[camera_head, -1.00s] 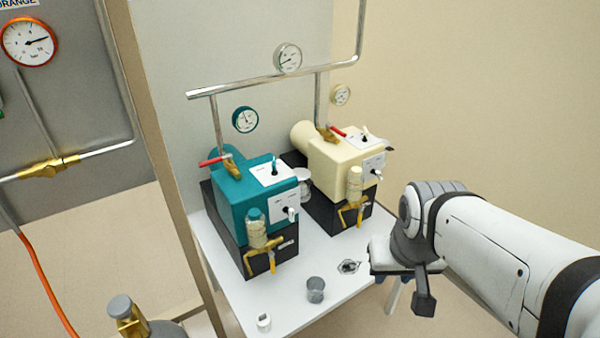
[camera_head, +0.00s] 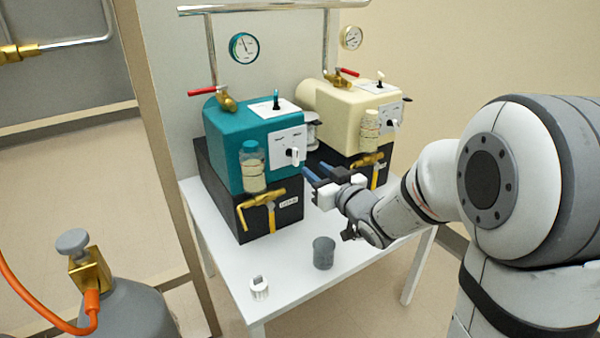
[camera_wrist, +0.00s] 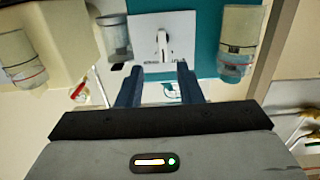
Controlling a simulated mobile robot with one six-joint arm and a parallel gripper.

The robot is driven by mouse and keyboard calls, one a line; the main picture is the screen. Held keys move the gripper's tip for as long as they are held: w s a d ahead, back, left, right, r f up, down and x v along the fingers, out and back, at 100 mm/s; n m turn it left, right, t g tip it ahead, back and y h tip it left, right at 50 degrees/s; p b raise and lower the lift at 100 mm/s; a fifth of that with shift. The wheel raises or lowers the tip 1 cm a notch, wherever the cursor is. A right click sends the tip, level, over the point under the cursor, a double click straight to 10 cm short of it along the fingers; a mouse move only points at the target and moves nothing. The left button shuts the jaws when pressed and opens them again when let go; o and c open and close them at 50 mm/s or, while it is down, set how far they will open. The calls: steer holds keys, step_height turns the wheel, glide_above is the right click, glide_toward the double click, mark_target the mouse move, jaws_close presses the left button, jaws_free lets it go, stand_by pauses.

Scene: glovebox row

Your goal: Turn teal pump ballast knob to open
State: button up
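The teal pump (camera_head: 228,139) stands on a black base on the white table. Its front carries a white panel (camera_head: 273,146) with a white lever-like knob (camera_head: 293,155). The wrist view shows this knob (camera_wrist: 162,44) on its white panel (camera_wrist: 178,22), ahead of my fingers. My gripper (camera_head: 308,172) is open and empty, just in front of and slightly right of the knob in the head view. In the wrist view, my gripper's two blue fingers (camera_wrist: 157,72) are apart, with the knob between their lines but beyond the tips. No contact shows.
A cream pump (camera_head: 345,112) stands right of the teal one. A capped bottle (camera_head: 252,168) and brass valve (camera_head: 262,199) are at the teal pump's front. A grey cup (camera_head: 323,252) and small white piece (camera_head: 259,288) sit on the table (camera_head: 290,270). A grey cylinder (camera_head: 130,310) is lower left.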

mark_target(297, 157)
steer(key=x, duration=0.4)
steer(key=b+x, duration=0.1)
steer(key=x, duration=0.3)
steer(key=shift+s+a, duration=0.15)
steer(key=shift+a, duration=0.1)
steer(key=shift+c, duration=0.5)
jaws_close()
